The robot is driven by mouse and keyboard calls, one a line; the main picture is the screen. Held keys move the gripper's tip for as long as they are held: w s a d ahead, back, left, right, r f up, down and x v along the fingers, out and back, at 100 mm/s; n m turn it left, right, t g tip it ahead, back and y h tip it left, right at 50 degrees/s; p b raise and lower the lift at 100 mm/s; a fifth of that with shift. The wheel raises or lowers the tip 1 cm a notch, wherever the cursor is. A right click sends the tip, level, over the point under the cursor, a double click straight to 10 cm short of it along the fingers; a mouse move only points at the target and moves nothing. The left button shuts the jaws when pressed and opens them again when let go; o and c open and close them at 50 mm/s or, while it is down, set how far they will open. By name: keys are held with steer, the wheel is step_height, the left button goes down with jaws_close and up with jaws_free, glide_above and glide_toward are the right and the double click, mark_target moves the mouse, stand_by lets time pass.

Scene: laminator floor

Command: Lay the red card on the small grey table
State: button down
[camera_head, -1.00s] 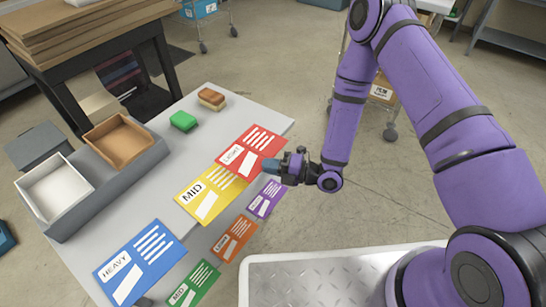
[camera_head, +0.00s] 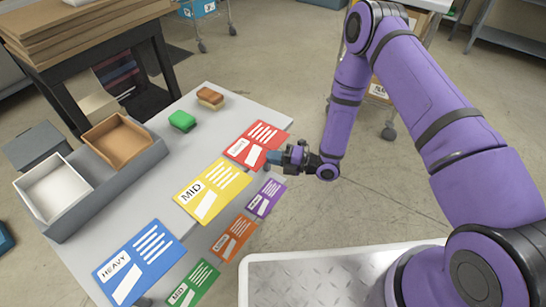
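The red card (camera_head: 262,136) is at the far right end of a grey table (camera_head: 150,203), beyond the yellow card. My gripper (camera_head: 272,158) is at the card's lower right edge, and its fingers appear closed on that edge. The card looks roughly level; I cannot tell whether it touches the tabletop or hangs just above it. The fingertips are small and partly cover the card's edge. I cannot tell whether this table is the small grey one.
A yellow card (camera_head: 212,190) and a blue card (camera_head: 138,262) lie on the table. Purple (camera_head: 265,197), orange (camera_head: 234,238) and green (camera_head: 193,285) cards line its right edge.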

steer(key=shift+f, duration=0.1)
steer(key=c, duration=1.3)
jaws_free()
steer(key=shift+c, duration=0.2)
steer(key=v, duration=1.2)
